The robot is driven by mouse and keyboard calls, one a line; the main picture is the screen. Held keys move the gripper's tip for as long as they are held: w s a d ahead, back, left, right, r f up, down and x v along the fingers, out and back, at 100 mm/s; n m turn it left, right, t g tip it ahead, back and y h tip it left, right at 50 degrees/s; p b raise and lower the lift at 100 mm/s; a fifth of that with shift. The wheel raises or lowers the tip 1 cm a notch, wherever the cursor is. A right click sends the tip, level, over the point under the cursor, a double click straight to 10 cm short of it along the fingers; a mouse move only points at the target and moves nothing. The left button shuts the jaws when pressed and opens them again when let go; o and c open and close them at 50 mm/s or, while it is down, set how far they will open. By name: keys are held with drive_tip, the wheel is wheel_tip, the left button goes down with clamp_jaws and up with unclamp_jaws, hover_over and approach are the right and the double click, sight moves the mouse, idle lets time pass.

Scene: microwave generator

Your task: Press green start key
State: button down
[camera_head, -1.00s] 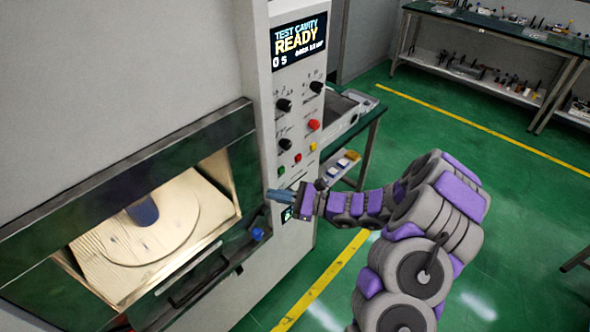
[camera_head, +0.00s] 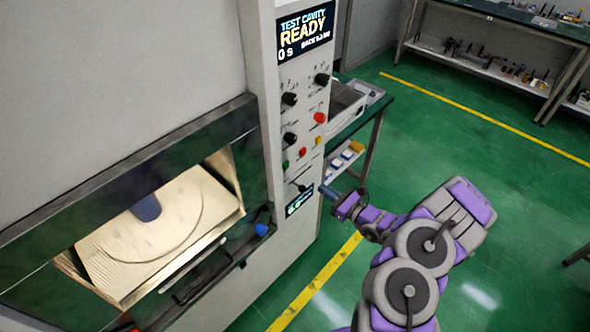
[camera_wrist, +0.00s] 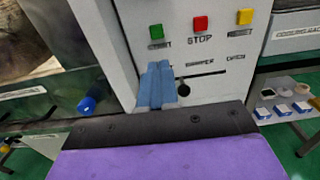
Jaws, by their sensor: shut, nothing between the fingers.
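The green start key (camera_wrist: 156,32) is a small square button on the microwave generator's control panel (camera_wrist: 180,14), at the left of a row in the wrist view. It also shows in the head view (camera_head: 285,166), low on the panel. My gripper (camera_head: 327,190) is shut and empty in front of the panel's lower right edge. In the wrist view the blue fingertips (camera_wrist: 157,72) lie together just below the green key in the picture. I see no clear contact with the key.
A red stop key (camera_wrist: 201,23) and a yellow key (camera_wrist: 245,17) sit right of the green one. Black knobs (camera_head: 289,99) and a red button (camera_head: 320,117) are above. The lit cavity (camera_head: 165,230) is left. A bench (camera_head: 362,120) stands behind the panel.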

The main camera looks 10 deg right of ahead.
sight(288, 165)
drive_tip(key=b+x, duration=0.1)
drive_tip(key=x, duration=1.2)
drive_tip(key=shift+s+a+b, duration=0.1)
drive_tip(key=shift+b, duration=0.2)
drive_tip(key=shift+w+a, duration=0.3)
drive_tip(key=shift+w, duration=0.2)
